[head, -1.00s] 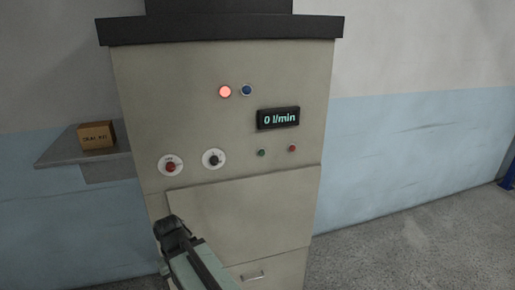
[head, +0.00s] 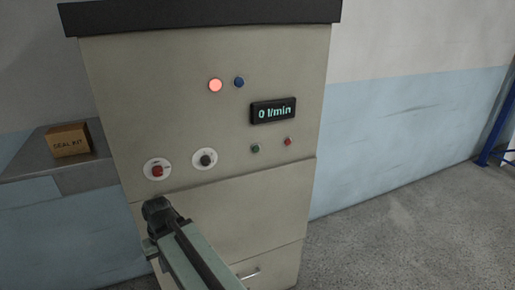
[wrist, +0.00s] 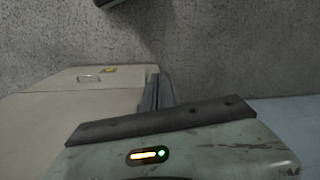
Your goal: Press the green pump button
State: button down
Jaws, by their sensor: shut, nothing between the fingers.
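The small green pump button (head: 255,148) is on the front of the beige cabinet (head: 180,110), under the display (head: 273,110), which reads "0 l/min". A small red button (head: 288,141) is to its right. My gripper (head: 157,208) is the dark end of my arm, low and to the left of the green button in the picture, below the knobs and apart from the button. It is shut and empty; its fingers are hard to make out. The wrist view shows part of the cabinet and floor, not the green button.
A lit red lamp (head: 215,85) and a blue one (head: 239,82) are above. A red knob (head: 157,172) and a black knob (head: 205,160) sit left of the buttons. A cardboard box (head: 69,140) stands on a grey shelf (head: 30,160) at left. Floor at right is open.

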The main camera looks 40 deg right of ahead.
aim_at(256, 149)
jog(key=s+d+r+m+t+y+p, duration=0.1)
jog(key=s+d+r+m+t+p, duration=0.2)
jog(key=d+r, duration=0.5)
jog(key=s+d+r+m+t+p, duration=0.3)
jog(key=d+r+m+t, duration=0.2)
jog(key=d, duration=1.5)
jog(key=s+d+r+m+t+y+p, duration=0.1)
jog(key=s+d+r+m+t+p, duration=0.1)
jog(key=d+r+m, duration=0.6)
jog(key=s+d+r+t, duration=0.1)
jog(key=d+r+t, duration=0.1)
jog(key=d, duration=0.4)
jog(key=shift+r+y+p, duration=0.3)
jog(key=shift+p, duration=0.1)
jog(key=shift+w, duration=0.2)
jog(key=w+d, duration=0.1)
jog(key=w, duration=0.1)
jog(key=w+d, duration=0.1)
jog(key=w, duration=0.2)
jog(key=w+d, duration=0.1)
jog(key=w, duration=0.2)
jog(key=shift+d, duration=0.15)
jog(key=shift+w, duration=0.1)
jog(key=shift+w+d, duration=0.15)
jog(key=shift+w, duration=0.2)
